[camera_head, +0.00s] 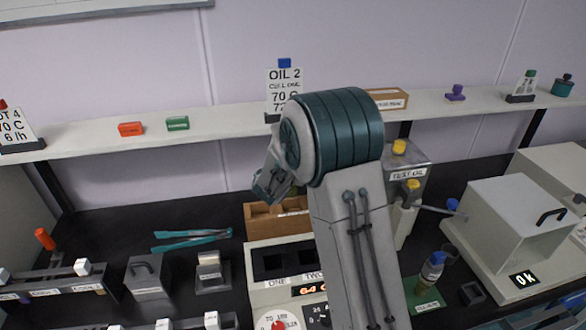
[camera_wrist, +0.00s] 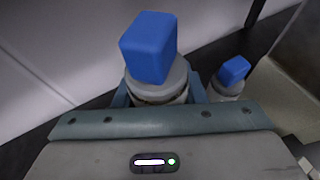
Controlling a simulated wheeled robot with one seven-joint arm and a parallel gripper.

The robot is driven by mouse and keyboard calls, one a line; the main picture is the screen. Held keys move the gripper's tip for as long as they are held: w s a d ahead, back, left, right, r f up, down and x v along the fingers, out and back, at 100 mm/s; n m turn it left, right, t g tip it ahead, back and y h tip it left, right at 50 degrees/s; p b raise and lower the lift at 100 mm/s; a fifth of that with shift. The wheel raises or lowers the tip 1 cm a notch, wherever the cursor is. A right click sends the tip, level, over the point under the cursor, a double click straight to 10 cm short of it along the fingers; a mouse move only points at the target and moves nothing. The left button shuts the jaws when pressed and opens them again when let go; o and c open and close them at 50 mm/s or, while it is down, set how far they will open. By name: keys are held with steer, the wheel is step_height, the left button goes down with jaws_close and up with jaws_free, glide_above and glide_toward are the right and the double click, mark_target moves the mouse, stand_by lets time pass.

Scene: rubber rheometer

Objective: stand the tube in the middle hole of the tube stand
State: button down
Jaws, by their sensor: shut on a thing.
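In the wrist view my gripper (camera_wrist: 158,92) is shut on a tube (camera_wrist: 150,48) with a blue block-shaped cap and a pale round collar. The tube's lower part is hidden by the gripper. In the head view my gripper (camera_head: 270,187) is mostly behind my own arm, and the held tube cannot be made out. A brown wooden holder (camera_head: 262,222), possibly the tube stand, is on the bench below my gripper. My arm covers its right part, and its middle hole cannot be made out.
A second blue-capped container (camera_wrist: 233,75) is right of the held tube in the wrist view. A grey two-well device (camera_head: 262,290) stands in front of the wooden holder. Teal tongs (camera_head: 192,238) lie to the left. A shelf (camera_head: 225,122) with signs runs behind. A blue-capped bottle (camera_head: 432,268) stands right.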

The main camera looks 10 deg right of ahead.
steer(key=shift+f+b, duration=1.4)
steer(key=shift+f, duration=0.15)
steer(key=shift+b, duration=0.7)
steer(key=shift+f, duration=0.1)
steer(key=shift+f+b, duration=2.75)
steer(key=shift+b, duration=0.25)
steer(key=c, duration=0.8)
jaws_free()
steer(key=shift+r, duration=0.1)
steer(key=shift+c, duration=0.2)
steer(key=shift+r+p, duration=2.1)
steer(key=shift+r, duration=0.9)
